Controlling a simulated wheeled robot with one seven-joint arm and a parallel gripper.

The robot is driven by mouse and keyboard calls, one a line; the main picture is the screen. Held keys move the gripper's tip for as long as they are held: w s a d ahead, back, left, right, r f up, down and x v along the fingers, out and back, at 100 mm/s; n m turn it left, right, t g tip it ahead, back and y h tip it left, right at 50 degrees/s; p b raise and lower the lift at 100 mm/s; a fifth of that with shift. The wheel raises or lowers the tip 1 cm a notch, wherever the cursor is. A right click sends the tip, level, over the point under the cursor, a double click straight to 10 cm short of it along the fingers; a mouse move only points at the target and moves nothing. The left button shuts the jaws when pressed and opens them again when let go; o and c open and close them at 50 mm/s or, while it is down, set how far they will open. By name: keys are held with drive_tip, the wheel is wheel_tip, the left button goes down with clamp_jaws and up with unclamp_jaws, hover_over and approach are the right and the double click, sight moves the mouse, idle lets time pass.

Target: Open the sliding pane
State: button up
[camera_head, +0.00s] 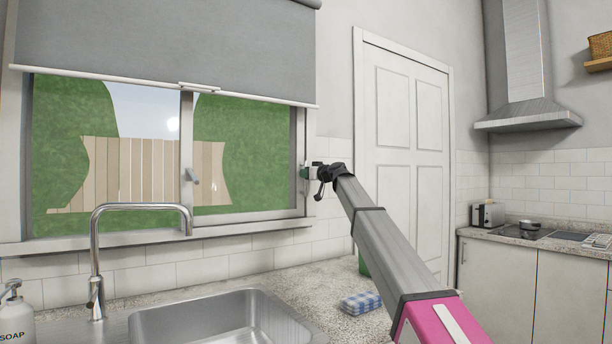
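The window has two glass panes side by side, meeting at a middle upright (187,130). A small metal handle (191,177) sits on that upright. The right pane (255,215) fills the space between the middle upright and the right frame. I see no clear gap at its edges. My gripper (312,178) is at the right side of the window frame, at about the handle's height. Its fingers are small and dark here. I cannot tell whether they touch the frame or hold anything.
A grey blind (165,35) covers the window's upper part. Below are a curved tap (95,250), a steel sink (225,315) and a soap bottle (15,318). A folded checked cloth (361,303) lies on the counter. A white door (405,150) stands behind my arm.

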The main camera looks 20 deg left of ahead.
drive_tip(key=shift+s+a, duration=0.1)
clamp_jaws()
approach(243, 173)
drive_tip(key=x, duration=0.5)
drive_tip(key=shift+f, duration=0.1)
drive_tip(key=o, duration=0.7)
unclamp_jaws()
drive_tip(key=shift+s, duration=0.1)
drive_tip(key=v, duration=1.1)
drive_tip(key=shift+w+f, duration=0.1)
drive_tip(key=shift+w, duration=0.1)
